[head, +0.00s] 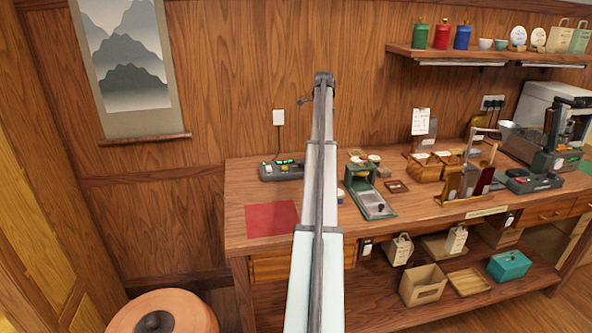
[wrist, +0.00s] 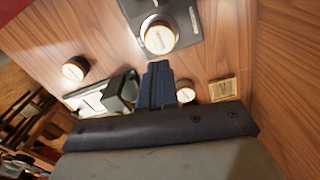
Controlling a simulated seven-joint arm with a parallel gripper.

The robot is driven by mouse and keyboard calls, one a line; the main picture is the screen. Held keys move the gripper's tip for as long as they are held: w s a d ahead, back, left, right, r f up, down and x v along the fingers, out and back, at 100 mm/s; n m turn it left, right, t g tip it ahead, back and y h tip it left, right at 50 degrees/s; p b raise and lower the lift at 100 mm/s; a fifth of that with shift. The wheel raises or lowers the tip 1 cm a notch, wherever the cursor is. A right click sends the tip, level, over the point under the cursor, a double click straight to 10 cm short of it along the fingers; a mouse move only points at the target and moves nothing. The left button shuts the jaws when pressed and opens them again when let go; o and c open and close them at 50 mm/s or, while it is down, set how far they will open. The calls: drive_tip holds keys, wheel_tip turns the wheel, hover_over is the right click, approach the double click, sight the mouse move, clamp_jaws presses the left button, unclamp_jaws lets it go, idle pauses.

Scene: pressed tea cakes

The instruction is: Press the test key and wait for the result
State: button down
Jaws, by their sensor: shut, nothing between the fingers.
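A dark grey console (head: 281,171) with a lit green display and small coloured buttons sits at the back left of the bench; I cannot make out which button is the test key. My gripper (wrist: 158,68) shows in the wrist view with its dark fingers together and nothing between them. It points down over the wooden bench top. Beyond its tips is a round, pale-topped piece (wrist: 160,38) at a dark plate (wrist: 190,22); I cannot tell whether the tips touch it. In the head view my arm hides the gripper.
A green device with a metal tray (head: 376,205) stands right of my arm, near small round pots. A red mat (head: 271,219) lies at the bench's left front. Wooden holders (head: 465,185) and another dark device (head: 530,181) stand further right. A shelf (head: 480,56) hangs above.

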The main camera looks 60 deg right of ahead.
drive_tip(key=shift+w, duration=0.1)
drive_tip(key=n+t, duration=0.2)
drive_tip(key=t, duration=0.7)
hover_over(286, 168)
drive_tip(key=f, duration=0.1)
drive_tip(key=shift+d+f, duration=0.1)
drive_tip(key=shift+f, duration=0.05)
drive_tip(key=shift+f, duration=0.15)
drive_tip(key=shift+f, duration=4.25)
